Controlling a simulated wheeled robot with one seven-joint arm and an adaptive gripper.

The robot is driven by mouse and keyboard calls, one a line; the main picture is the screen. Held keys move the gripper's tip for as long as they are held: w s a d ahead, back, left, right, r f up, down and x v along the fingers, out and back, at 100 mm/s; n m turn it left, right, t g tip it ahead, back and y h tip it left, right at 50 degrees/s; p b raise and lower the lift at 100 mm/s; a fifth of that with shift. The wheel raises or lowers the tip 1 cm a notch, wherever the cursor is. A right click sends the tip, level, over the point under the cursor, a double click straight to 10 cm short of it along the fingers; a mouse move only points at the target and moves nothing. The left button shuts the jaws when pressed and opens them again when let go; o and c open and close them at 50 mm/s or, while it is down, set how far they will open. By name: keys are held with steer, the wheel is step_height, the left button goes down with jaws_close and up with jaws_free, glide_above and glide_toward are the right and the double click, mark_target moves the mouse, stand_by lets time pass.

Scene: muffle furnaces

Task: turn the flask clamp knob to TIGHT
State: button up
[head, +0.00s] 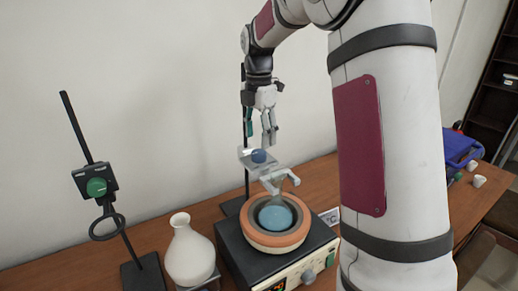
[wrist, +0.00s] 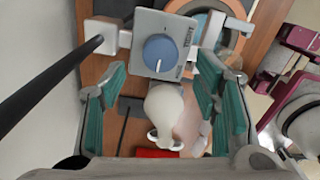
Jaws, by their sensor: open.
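The flask clamp knob (head: 258,156) is a round blue knob on a grey plate, on a clamp fixed to a dark upright rod. It also shows in the wrist view (wrist: 160,53), with a small pale mark near its lower edge. Lettering on the plate (wrist: 187,30) is too small to read. My gripper (head: 263,138) is open and points down just above the knob, apart from it. The clamp's grey jaw (head: 280,181) reaches over the heating mantle (head: 277,238).
The mantle, with a light-blue rounded thing inside, sits on a black control box (head: 300,262). A white flask (head: 190,252) stands to its left. A second stand (head: 97,187) with a green knob and ring is farther left. A blue item (head: 462,148) lies at right.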

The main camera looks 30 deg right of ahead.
mark_target(259, 152)
steer(key=shift+f, duration=2.65)
steer(key=c, duration=1.1)
